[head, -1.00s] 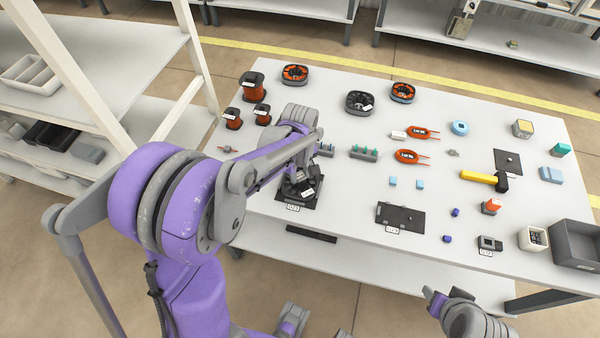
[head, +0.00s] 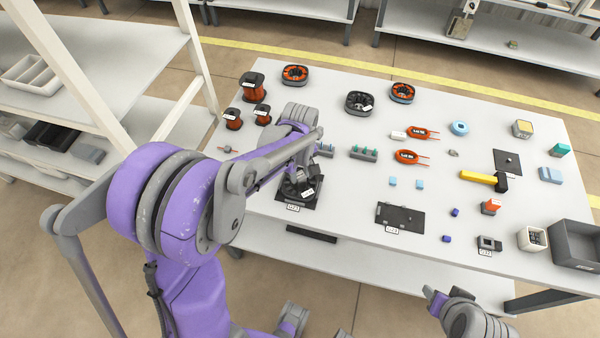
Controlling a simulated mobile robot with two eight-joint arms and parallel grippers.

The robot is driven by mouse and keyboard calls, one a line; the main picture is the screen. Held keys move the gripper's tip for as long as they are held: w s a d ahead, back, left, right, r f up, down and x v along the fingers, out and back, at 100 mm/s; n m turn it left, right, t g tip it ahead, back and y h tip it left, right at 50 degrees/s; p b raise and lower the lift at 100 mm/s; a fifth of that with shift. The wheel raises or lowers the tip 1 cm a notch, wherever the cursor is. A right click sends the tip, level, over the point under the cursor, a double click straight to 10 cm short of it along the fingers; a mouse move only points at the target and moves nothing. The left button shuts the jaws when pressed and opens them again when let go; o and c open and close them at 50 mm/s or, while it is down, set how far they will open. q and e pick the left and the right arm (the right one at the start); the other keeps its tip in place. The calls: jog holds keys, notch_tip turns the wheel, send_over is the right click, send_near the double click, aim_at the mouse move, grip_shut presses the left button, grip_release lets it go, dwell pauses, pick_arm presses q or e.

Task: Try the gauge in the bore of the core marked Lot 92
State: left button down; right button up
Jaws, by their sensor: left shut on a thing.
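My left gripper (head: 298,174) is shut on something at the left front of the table. Its fingertips are largely hidden by my arm, and I cannot make out the gauge there. Just below it is a dark round core (head: 291,190) with a white tag, on a black plate (head: 311,202). I cannot tell whether the held thing is in the bore or above it. Another dark core with a white tag (head: 360,102) lies at the back middle. The tags are too small to read surely. My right gripper (head: 434,296) is off the table's front edge; its jaws are unclear.
Wound cores (head: 295,74) (head: 403,92) lie at the back, and wire spools (head: 252,86) stand at the back left. Orange oval coils (head: 411,156), a yellow hammer (head: 480,176), a black plate (head: 401,218) and a grey bin (head: 580,245) lie to the right.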

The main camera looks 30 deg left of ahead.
pick_arm(q)
jog(key=shift+r+p, duration=1.75)
jog(key=shift+r, duration=1.55)
pick_arm(e)
jog(key=r, duration=0.2)
jog(key=w+r, duration=0.1)
jog(key=r, duration=0.1)
jog(key=shift+w+r, duration=0.2)
jog(key=shift+r, duration=0.1)
